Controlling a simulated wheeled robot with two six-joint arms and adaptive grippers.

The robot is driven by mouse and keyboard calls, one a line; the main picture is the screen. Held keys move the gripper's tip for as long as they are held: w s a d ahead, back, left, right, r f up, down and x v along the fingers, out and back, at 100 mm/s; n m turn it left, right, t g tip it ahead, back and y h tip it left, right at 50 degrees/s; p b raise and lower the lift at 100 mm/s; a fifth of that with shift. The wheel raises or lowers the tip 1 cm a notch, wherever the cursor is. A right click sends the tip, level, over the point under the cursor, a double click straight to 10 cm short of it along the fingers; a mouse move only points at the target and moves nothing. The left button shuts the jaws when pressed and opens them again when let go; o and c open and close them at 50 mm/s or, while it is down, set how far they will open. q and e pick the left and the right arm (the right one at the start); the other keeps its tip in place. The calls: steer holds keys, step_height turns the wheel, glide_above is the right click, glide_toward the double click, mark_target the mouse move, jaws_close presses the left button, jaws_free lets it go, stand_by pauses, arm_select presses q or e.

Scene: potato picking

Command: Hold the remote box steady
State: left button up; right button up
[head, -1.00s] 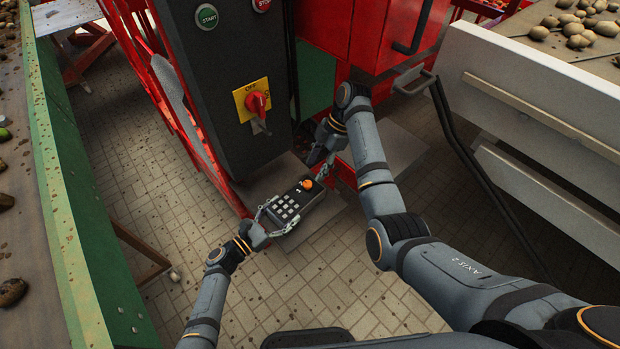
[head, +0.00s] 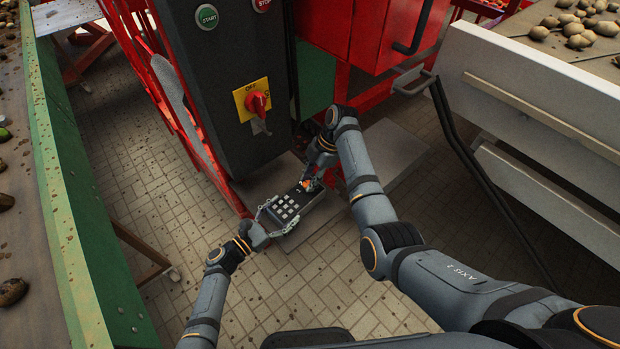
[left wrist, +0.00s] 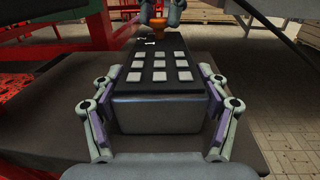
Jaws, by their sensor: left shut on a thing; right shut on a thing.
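The remote box (head: 289,209) is dark grey with rows of pale square buttons and an orange knob (head: 306,184) at its far end. It lies on a grey ledge (head: 258,187). My left gripper (head: 279,215) is shut on the near end of the box, with one finger along each side. The left wrist view shows the box (left wrist: 155,115) between the purple-padded fingers. My right gripper (head: 311,181) is shut on the orange knob from above and partly hides it. The knob also shows in the left wrist view (left wrist: 158,21).
A dark control cabinet (head: 215,110) with a red rotary switch (head: 257,102) on a yellow plate stands behind the box. A green-edged conveyor (head: 62,180) with potatoes runs along the left. White panels (head: 540,100) stand at the right. Tiled floor is open in front.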

steer(key=m+t, duration=0.1)
steer(key=m, duration=0.3)
steer(key=shift+s+m+t, duration=0.15)
steer(key=shift+m+t, duration=0.15)
steer(key=shift+t, duration=0.1)
jaws_close()
steer(key=o, duration=1)
jaws_free()
steer(key=shift+r, duration=0.1)
steer(key=v, duration=0.7)
steer(key=shift+d+r, duration=0.15)
steer(key=shift+d, duration=0.05)
